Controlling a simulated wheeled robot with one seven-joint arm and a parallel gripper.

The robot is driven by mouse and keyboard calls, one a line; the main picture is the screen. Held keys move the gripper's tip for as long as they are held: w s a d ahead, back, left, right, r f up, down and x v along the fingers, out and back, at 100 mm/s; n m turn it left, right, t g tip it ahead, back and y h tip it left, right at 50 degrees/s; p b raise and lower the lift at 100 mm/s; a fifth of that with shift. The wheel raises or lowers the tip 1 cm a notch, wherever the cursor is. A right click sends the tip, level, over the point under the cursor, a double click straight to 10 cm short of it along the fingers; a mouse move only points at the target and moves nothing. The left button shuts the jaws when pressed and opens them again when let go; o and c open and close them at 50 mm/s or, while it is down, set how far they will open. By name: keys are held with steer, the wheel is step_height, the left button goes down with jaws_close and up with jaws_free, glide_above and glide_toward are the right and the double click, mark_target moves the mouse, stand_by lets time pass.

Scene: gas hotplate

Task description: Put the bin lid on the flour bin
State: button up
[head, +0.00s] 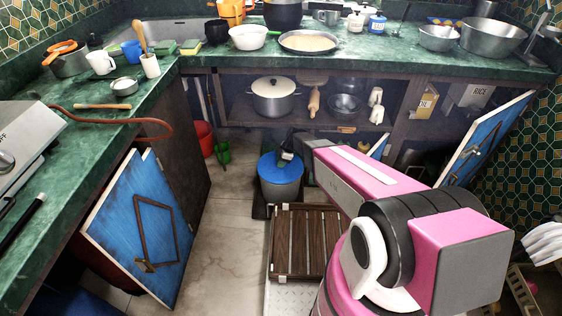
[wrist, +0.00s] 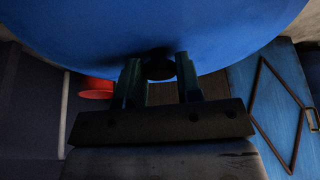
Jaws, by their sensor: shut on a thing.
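The blue round bin lid (head: 270,172) is at the top of the grey flour bin (head: 281,190) on the floor, in the middle of the head view. From this angle the lid covers the bin's mouth, but I cannot tell whether it rests fully on the rim. My gripper (head: 286,155) is above the lid and shut on its knob. In the wrist view the lid (wrist: 160,25) fills the top, and its dark knob sits between the two fingers of my gripper (wrist: 159,66). The bin's rim is hidden under the lid.
A slatted wooden crate (head: 297,240) stands in front of the bin. A red bucket (head: 203,138) and a green container (head: 223,152) stand to its left. An open blue cupboard door (head: 140,225) juts out at the left, another (head: 485,140) at the right. Floor left of the crate is clear.

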steer(key=o, duration=1)
steer(key=shift+r, duration=0.1)
